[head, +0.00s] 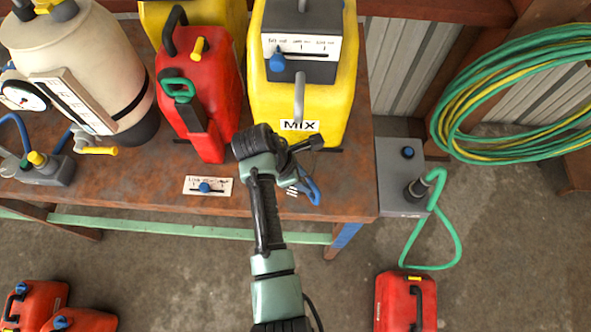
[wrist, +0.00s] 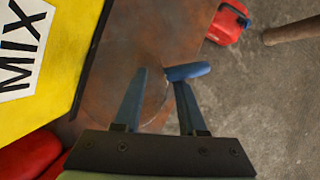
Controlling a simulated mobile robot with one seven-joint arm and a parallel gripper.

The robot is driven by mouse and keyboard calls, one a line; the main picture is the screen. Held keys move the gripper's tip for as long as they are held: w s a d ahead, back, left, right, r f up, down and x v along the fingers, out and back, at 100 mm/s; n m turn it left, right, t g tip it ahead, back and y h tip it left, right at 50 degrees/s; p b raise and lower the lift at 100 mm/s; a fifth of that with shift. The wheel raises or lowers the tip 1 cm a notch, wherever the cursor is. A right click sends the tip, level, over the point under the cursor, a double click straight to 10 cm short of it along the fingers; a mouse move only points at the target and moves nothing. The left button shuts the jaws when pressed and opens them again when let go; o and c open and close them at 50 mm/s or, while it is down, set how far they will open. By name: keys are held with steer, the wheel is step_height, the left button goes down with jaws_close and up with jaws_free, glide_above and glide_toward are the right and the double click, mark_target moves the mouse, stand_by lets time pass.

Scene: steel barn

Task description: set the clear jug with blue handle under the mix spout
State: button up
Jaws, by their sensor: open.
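The clear jug with blue handle stands on the rusty bench top, in front of the yellow MIX tank (head: 335,95). In the head view my arm hides most of it; its blue handle (head: 313,190) shows. In the wrist view its faint round rim and blue handle (wrist: 190,71) show. My gripper (wrist: 160,76) is open over the jug, one finger on each side of the handle's inner end. Contact cannot be told. My gripper (head: 301,172) is partly hidden in the head view. The mix spout (head: 299,95) is a grey bar above the MIX label.
A red can (head: 205,90) stands left of the tank, with a cream sprayer (head: 75,55) further left. A small label plate (head: 208,187) lies at the bench's front edge. A grey box (head: 400,165) with a green hose is right of the bench. Red cans stand on the floor.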

steer(key=v, duration=1.1)
steer(key=shift+r, duration=0.25)
steer(key=shift+a, duration=0.1)
